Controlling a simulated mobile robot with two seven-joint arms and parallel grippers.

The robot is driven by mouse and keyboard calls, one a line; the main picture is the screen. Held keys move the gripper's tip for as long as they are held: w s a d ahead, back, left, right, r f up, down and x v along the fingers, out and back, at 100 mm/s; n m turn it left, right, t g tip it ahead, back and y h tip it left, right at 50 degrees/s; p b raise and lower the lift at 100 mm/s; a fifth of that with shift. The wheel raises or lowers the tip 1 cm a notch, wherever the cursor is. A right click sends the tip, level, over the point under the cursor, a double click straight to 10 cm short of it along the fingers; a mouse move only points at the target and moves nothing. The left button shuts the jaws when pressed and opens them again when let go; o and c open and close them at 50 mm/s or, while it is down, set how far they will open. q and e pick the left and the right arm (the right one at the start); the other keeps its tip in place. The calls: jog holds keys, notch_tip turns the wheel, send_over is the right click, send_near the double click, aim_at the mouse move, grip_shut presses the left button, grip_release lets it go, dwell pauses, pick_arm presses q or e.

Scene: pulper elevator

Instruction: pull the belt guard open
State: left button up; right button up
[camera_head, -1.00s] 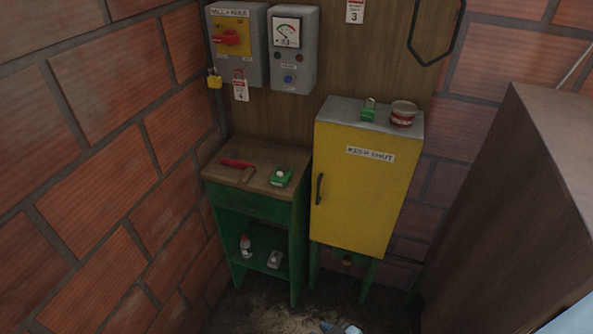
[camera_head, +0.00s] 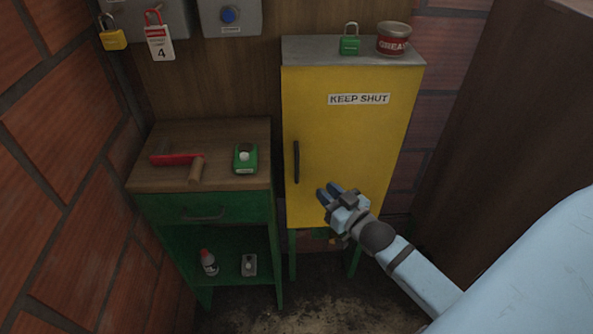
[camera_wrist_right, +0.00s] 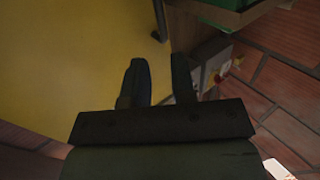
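The belt guard (camera_head: 350,140) is a yellow door labelled "KEEP SHUT" on a grey-topped cabinet, and it looks closed. Its black vertical handle (camera_head: 296,162) is on its left side. My right gripper (camera_head: 332,190) is in front of the door's lower part, to the right of and below the handle, apart from it. In the right wrist view my right gripper (camera_wrist_right: 160,78) shows two parted fingers with nothing between them. The yellow guard (camera_wrist_right: 70,60) fills the left there, and a dark bar that looks like the handle (camera_wrist_right: 160,20) lies beyond the fingertips. My left gripper is not in view.
A green bench (camera_head: 170,180) with a wooden top stands left of the guard, holding a red-headed hammer (camera_head: 178,160) and a green box (camera_head: 245,157). A green padlock (camera_head: 350,42) and a tin (camera_head: 393,40) sit on the cabinet. A brown cabinet (camera_head: 490,120) stands at right.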

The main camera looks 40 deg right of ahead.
aim_at(298, 166)
jog(key=w, duration=1.2)
jog(key=shift+w+a, duration=0.3)
jog(key=shift+w, duration=0.1)
jog(key=shift+r, duration=0.1)
jog(key=shift+c, duration=0.2)
grip_shut()
